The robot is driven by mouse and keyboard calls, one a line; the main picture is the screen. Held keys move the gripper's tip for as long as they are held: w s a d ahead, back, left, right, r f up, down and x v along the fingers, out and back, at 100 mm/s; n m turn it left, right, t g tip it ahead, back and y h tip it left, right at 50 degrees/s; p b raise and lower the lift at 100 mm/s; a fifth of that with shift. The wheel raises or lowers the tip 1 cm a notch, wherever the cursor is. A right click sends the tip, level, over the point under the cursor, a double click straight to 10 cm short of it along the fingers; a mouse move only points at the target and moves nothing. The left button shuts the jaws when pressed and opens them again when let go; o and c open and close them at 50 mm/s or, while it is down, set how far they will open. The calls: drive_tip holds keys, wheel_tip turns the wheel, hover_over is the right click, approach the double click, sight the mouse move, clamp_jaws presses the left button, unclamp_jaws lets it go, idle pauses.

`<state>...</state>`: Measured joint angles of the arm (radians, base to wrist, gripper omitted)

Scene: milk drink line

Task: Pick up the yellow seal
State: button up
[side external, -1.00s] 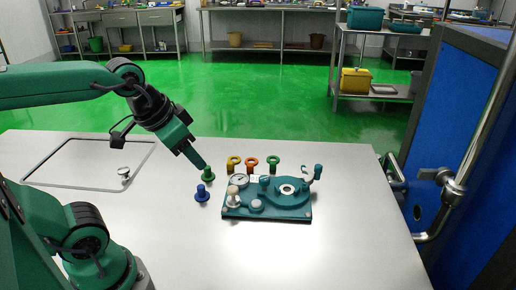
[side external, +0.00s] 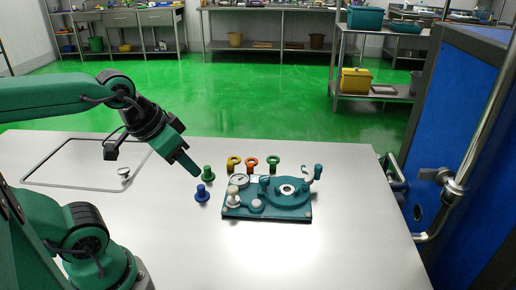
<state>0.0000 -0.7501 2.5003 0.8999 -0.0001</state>
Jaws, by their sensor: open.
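The yellow seal (side external: 234,161), a ring-topped piece, stands on the table behind the left part of the teal fixture (side external: 238,211). My gripper (side external: 196,173) is to the left of the yellow seal, pointing down and to the right, above or beside the small green plug (side external: 208,175). It is open and apart from the yellow seal. The gap between its fingers cannot be seen from this side, and I see nothing held in it.
An orange seal (side external: 252,162) and a green seal (side external: 273,161) stand right of the yellow one. A blue plug (side external: 202,195) stands left of the fixture. A silver knob (side external: 124,173) is by the rectangular outline at left. The table's front right is clear.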

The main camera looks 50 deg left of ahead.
drive_tip(key=shift+o, duration=0.4)
drive_tip(key=shift+w+r, duration=0.1)
drive_tip(key=shift+w, duration=0.05)
drive_tip(key=n+g, duration=0.6)
drive_tip(key=n, duration=0.2)
hover_over(230, 162)
drive_tip(key=f, duration=1.5)
drive_tip(key=shift+d, duration=0.3)
drive_tip(key=shift+a+f, duration=0.2)
drive_tip(key=shift+f, duration=0.15)
drive_tip(key=shift+f, duration=0.1)
drive_tip(key=shift+f, duration=1.2)
